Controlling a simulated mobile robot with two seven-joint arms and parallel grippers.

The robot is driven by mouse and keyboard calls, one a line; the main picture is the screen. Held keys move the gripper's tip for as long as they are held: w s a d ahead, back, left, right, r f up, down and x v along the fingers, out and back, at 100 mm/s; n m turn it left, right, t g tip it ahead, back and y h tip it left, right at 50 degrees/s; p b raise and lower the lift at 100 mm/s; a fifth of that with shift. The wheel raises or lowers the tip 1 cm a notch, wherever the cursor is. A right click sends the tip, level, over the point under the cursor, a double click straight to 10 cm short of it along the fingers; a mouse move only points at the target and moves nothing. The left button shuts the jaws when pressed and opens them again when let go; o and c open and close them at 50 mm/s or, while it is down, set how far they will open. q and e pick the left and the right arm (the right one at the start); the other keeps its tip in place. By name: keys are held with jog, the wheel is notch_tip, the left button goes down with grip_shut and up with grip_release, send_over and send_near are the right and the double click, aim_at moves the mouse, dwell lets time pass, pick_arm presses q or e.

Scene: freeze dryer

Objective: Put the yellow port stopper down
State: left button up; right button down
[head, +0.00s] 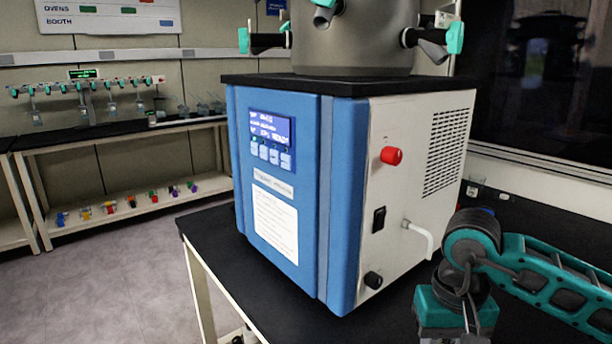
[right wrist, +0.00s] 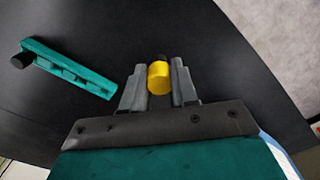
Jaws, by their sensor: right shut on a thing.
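The yellow port stopper (right wrist: 159,78) is between the fingers of my right gripper (right wrist: 160,84) in the right wrist view. The gripper is shut on it. The stopper has a dark end pointing away from the gripper. It is over the black tabletop (right wrist: 215,60); I cannot tell whether it touches the surface. In the head view my right arm comes in from the right beside the freeze dryer, and the fingertips and stopper are out of sight. My left gripper is not in view.
The blue and white freeze dryer (head: 280,190) stands on the black bench (head: 215,230). A grey chamber (head: 350,40) with teal-handled ports sits on top. A teal bar-shaped object (right wrist: 68,68) shows at the left in the right wrist view. Coloured items line a shelf (head: 145,205) at the back left.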

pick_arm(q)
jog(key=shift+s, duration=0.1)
pick_arm(e)
jog(key=shift+a+n, duration=0.1)
jog(key=shift+n, duration=0.2)
jog(key=w+d+r+m+b, duration=0.3)
jog(key=d+r, duration=0.1)
jog(key=d, duration=0.6)
jog(key=w+d+r+m+b, duration=0.2)
jog(key=d+r, duration=0.3)
jog(key=d, duration=0.6)
notch_tip(320, 180, down, 19)
jog(key=b, duration=0.5)
jog(key=shift+f, duration=0.1)
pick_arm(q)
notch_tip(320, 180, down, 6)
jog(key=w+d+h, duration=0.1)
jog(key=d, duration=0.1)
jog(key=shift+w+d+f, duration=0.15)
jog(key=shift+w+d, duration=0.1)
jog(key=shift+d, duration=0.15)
pick_arm(e)
jog(key=shift+w+f, duration=0.1)
jog(key=shift+f, duration=0.05)
